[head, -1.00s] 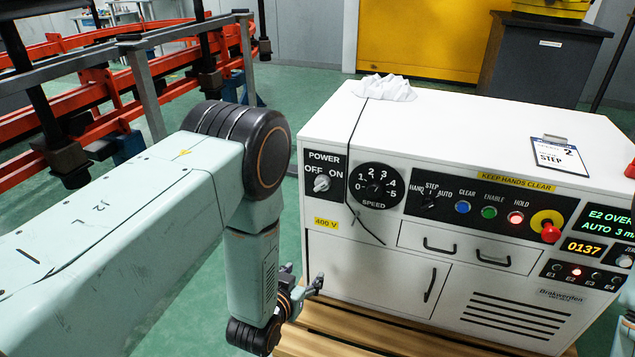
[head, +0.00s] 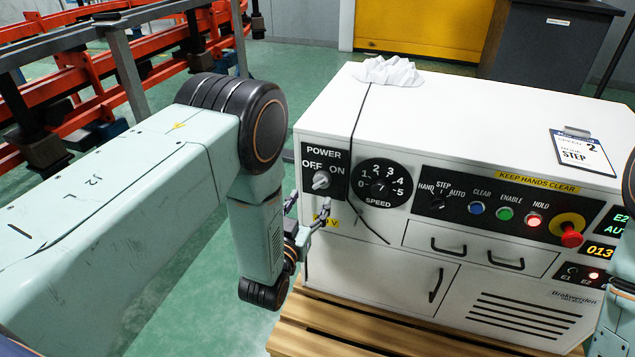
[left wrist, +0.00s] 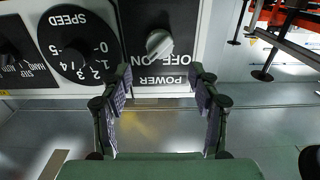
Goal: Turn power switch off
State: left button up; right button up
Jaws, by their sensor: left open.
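The power switch (head: 321,180) is a light grey knob on a black plate marked POWER, OFF and ON, at the left end of the white cabinet's front. Its bar looks slanted toward ON. It also shows upside down in the left wrist view (left wrist: 158,43). My left gripper (head: 308,212) is open and empty, just below the switch in the head view, by the yellow voltage label. In the left wrist view its fingers (left wrist: 160,85) stand apart, to either side of the POWER lettering, with the knob beyond their tips. No contact shows. My right gripper is not visible.
The speed dial (head: 380,185) sits close right of the switch, with a thin black cable (head: 355,140) hanging between them. Coloured buttons and a red emergency stop (head: 571,236) lie farther right. A wooden pallet (head: 340,325) is underneath. Open green floor (head: 180,270) lies left.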

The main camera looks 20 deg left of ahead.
aim_at(319, 184)
pick_arm(q)
jog(key=w+b, duration=0.2)
jog(key=w, duration=0.4)
jog(key=shift+d+f, duration=0.1)
jog(key=shift+d, duration=0.05)
jog(key=shift+w, duration=0.55)
jog(key=c, duration=1.1)
jog(key=shift+c, duration=0.2)
